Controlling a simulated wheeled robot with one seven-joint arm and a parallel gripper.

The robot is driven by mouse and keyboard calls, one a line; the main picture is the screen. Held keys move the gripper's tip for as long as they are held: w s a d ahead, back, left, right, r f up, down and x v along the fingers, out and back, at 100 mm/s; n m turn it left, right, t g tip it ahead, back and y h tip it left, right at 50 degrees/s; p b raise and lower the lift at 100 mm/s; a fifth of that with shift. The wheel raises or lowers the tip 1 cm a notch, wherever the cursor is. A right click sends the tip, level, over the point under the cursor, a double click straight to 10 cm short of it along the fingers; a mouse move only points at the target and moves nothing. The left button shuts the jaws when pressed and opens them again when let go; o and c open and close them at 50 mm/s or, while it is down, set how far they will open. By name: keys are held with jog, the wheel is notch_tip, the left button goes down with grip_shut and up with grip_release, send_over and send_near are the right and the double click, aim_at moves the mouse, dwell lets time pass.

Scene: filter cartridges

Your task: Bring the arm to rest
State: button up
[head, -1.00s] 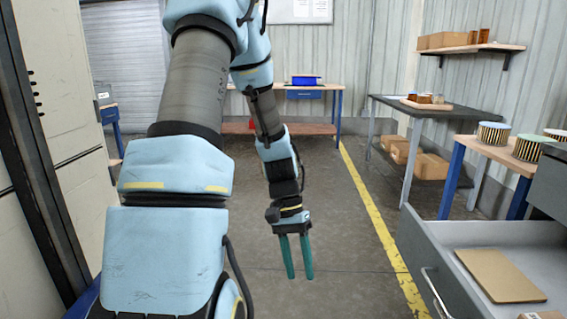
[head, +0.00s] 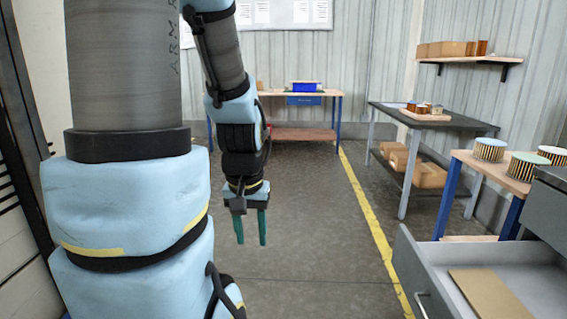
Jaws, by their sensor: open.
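My gripper (head: 252,228) hangs from my arm in the head view, left of the picture's middle. Its two green fingers point down, stand apart and have nothing between them. It is in the air over the bare floor and touches nothing. My arm fills much of the left side and hides part of the wall and floor behind it.
An open grey drawer (head: 408,268) with a flat brown board (head: 490,296) juts in at lower right. Striped cartridges (head: 489,150) stand on a wooden-topped table (head: 462,157). A dark table (head: 452,122) and a back workbench (head: 272,93) stand farther off. The middle floor is clear.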

notch_tip(320, 180, up, 14)
jog(key=p, duration=1.1)
jog(key=shift+p, duration=0.35)
